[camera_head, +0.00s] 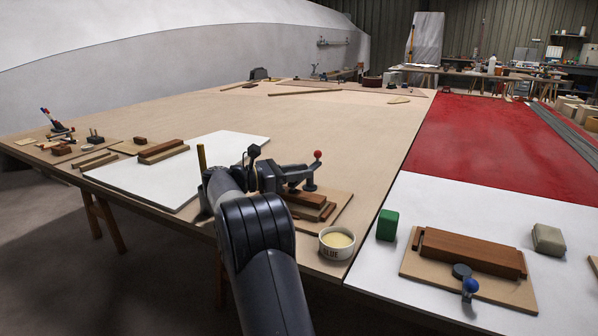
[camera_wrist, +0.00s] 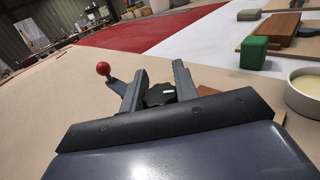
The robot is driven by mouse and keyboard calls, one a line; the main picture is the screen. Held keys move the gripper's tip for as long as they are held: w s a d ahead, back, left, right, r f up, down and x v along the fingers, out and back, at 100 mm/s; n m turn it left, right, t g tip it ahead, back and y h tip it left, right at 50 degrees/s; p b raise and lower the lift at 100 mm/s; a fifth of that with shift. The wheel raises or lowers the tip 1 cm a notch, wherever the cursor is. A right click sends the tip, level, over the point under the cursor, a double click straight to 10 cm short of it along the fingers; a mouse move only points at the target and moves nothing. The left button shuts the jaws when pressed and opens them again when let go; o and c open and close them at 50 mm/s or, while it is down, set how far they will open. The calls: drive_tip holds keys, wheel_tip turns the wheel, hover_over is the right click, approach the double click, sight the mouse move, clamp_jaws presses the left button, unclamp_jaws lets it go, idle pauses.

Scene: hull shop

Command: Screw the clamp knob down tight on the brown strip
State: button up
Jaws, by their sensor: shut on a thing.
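The black clamp knob (camera_wrist: 160,94), with a white mark on it, sits between the two fingers of my gripper (camera_wrist: 158,86) in the wrist view. My gripper is shut on it. In the head view my gripper (camera_head: 276,180) is over the near board, and it hides the knob. The clamp's red ball handle (camera_head: 318,154) stands just beyond; it also shows left of the fingers in the wrist view (camera_wrist: 103,68). The brown strip (camera_head: 308,199) lies under the clamp, partly covered by my gripper. I cannot see how closely the clamp presses on it.
A white glue tub (camera_head: 337,252) stands close to the right of my arm. The bench (camera_head: 300,115) behind is mostly clear.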

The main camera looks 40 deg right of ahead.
idle(0.4)
drive_tip(key=o, duration=1)
drive_tip(key=shift+c, duration=0.2)
drive_tip(key=p+v, duration=0.2)
drive_tip(key=v, duration=0.8)
drive_tip(key=shift+w+a, duration=0.15)
drive_tip(key=shift+a, duration=0.2)
